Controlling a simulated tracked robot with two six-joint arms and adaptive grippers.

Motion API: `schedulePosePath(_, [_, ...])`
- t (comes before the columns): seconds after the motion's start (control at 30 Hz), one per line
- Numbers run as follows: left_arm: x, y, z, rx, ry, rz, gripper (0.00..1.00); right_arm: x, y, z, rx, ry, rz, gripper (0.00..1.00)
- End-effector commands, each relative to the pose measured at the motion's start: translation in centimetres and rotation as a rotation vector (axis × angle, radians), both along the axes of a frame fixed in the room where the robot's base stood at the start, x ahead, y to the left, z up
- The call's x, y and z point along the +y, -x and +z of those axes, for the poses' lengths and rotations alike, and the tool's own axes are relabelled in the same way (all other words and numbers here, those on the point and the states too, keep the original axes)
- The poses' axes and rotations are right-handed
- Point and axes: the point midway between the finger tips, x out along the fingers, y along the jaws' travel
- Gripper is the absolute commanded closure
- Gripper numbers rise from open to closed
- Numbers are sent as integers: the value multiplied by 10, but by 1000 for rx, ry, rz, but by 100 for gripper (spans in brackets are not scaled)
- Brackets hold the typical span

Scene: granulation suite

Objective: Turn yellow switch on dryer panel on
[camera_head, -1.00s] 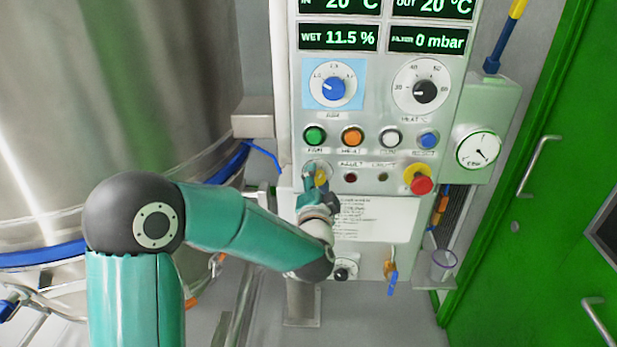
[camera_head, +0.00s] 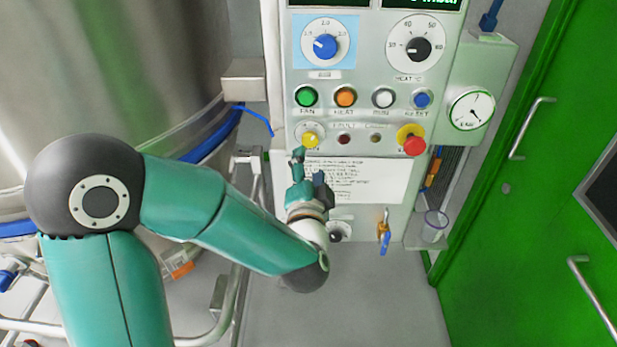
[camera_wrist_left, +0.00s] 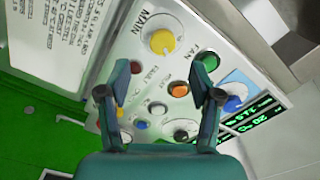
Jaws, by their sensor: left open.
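The yellow switch (camera_head: 310,140) is a round knob on a pale dial at the lower left of the dryer panel (camera_head: 372,112). In the left wrist view the yellow switch (camera_wrist_left: 163,41) sits under the label MAIN, just beyond and between the fingertips. I cannot tell which way it is set. My left gripper (camera_head: 309,168) is open and empty, just below the switch in the head view and apart from it. Its two teal fingers (camera_wrist_left: 163,66) point at the panel in the wrist view. My right gripper is not in view.
Green (camera_head: 306,97), orange (camera_head: 345,97), white and blue buttons sit above the switch. A red emergency knob (camera_head: 415,145) is to the right. A blue dial (camera_head: 325,46) is higher up. A steel vessel (camera_head: 110,70) stands left, a green door (camera_head: 540,190) right.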

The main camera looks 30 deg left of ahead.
Motion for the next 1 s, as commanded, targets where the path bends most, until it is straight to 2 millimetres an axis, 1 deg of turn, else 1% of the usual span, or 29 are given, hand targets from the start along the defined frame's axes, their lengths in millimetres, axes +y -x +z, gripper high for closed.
schedulePosePath(0.03, [-6, 8, 1, -1, -2, -4, 36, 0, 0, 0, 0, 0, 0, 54])
schedulePosePath(0.1, [-11, 15, 0, 0, 0, -4, 36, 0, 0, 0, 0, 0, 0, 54])
schedulePosePath(0.27, [-16, 26, -1, 2, 0, -2, 36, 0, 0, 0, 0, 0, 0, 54])
schedulePosePath(0.83, [-14, 27, -2, 3, 0, 4, 36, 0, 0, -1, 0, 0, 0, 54])
schedulePosePath(0.87, [-12, 27, -3, 7, 0, 9, 36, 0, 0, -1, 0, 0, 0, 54])
schedulePosePath(0.93, [-7, 27, -15, 35, -6, 23, 36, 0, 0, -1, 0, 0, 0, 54])
schedulePosePath(0.97, [-4, 26, -23, 55, -9, 30, 36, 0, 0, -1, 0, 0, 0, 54])
schedulePosePath(1.0, [0, 25, -37, 89, -14, 41, 36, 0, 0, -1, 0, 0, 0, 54])
